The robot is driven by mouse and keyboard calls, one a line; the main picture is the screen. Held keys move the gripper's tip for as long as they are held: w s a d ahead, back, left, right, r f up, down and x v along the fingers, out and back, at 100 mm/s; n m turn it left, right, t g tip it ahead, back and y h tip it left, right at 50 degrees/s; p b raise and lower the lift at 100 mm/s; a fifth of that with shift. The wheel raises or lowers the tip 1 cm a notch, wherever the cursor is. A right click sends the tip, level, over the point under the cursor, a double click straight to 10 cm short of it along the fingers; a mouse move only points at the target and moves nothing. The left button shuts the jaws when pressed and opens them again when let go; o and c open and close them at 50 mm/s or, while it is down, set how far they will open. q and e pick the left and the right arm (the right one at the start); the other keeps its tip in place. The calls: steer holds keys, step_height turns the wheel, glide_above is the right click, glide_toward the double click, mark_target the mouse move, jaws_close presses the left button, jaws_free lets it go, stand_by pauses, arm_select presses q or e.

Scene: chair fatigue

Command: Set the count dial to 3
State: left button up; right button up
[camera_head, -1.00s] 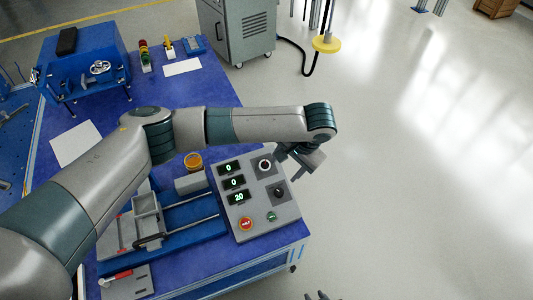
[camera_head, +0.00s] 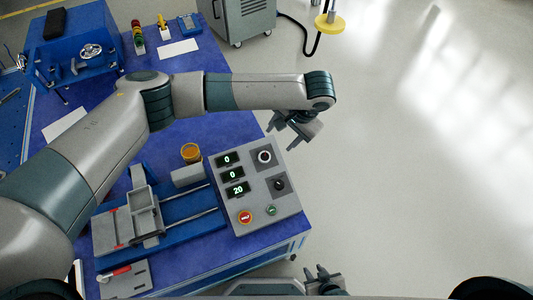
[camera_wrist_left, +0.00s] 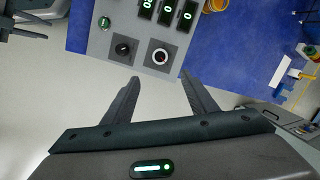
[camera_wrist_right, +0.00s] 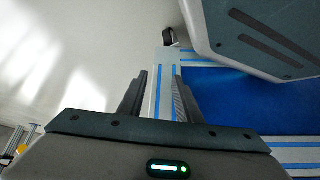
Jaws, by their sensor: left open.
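The grey control panel (camera_head: 244,200) stands on the blue table's right end. Its displays read 0, 0 and 20. A white-ringed dial (camera_head: 264,157) is at its upper right and a black knob (camera_head: 280,184) is below it; I cannot read which is the count dial. My left gripper (camera_head: 282,134) is open and empty, above and right of the panel's top corner. In the left wrist view the white-ringed dial (camera_wrist_left: 160,56) lies just beyond the gap between the fingertips (camera_wrist_left: 160,76), apart from them. My right gripper (camera_head: 322,272) is open and empty below the panel.
A red button (camera_head: 245,216) and a green button (camera_head: 271,210) sit low on the panel. A blue slide fixture (camera_head: 180,215) and an orange cup (camera_head: 191,152) are left of it. Open floor lies to the right.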

mark_target(265, 156)
arm_select(q)
steer(key=x, duration=1.6)
steer(key=shift+f, duration=0.55)
arm_select(e)
steer(key=shift+w+a+r+t, duration=0.3)
steer(key=shift+w+r, duration=0.2)
steer(key=shift+w, duration=0.25)
arm_select(q)
steer(key=c, duration=1)
steer(key=shift+c, duration=0.3)
arm_select(e)
steer(key=shift+s+f, duration=0.1)
steer(key=shift+s, duration=0.15)
arm_select(q)
steer(key=shift+p, duration=0.35)
